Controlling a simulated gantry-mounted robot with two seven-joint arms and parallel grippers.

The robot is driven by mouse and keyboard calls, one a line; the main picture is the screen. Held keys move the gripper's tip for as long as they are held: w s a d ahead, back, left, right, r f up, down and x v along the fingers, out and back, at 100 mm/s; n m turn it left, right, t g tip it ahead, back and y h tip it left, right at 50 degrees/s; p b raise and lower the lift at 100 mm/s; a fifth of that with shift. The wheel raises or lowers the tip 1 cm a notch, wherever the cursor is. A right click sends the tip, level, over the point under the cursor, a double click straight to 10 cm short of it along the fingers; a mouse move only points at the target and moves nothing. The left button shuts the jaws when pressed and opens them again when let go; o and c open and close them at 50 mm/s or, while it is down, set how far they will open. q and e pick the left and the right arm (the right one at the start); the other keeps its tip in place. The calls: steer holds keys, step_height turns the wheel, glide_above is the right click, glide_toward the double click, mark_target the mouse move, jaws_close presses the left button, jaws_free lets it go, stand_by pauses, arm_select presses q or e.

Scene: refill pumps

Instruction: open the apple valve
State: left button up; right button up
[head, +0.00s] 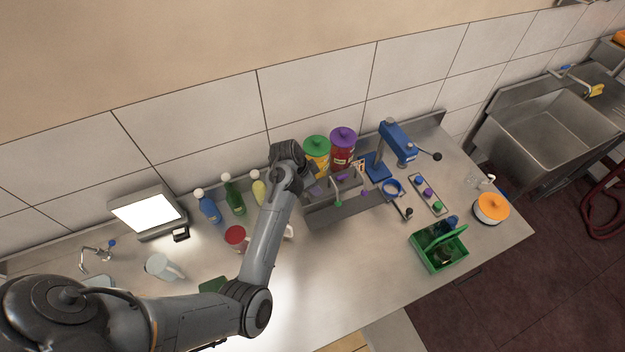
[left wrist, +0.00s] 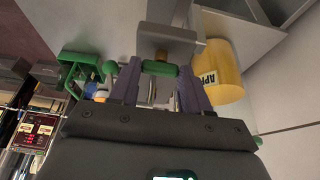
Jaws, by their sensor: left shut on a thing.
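The apple jar (head: 317,152) is yellow with a green lid and stands at the back on the grey dispenser (head: 345,212). In the left wrist view the yellow jar (left wrist: 222,72) shows part of its label, "APP". The apple valve's green handle (left wrist: 160,68) sits in front of a grey metal block. My left gripper (left wrist: 158,78) has its purple fingers on both sides of this handle and is shut on it. In the head view my left arm hides most of the gripper and the handle. My right gripper is in neither view.
A red jar with a purple lid (head: 342,148) stands right beside the apple jar. A blue press (head: 393,145) is further right. A green caddy (head: 440,262) stands near the front edge. Bottles (head: 233,196) and a red-lidded container (head: 235,236) stand left of my forearm.

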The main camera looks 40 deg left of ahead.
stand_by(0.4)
arm_select(q)
steer(key=o, duration=1.1)
steer(key=shift+c, duration=0.2)
steer(key=shift+r, duration=0.1)
steer(key=b+v, duration=0.2)
steer(key=v, duration=0.8)
steer(key=shift+r, duration=0.35)
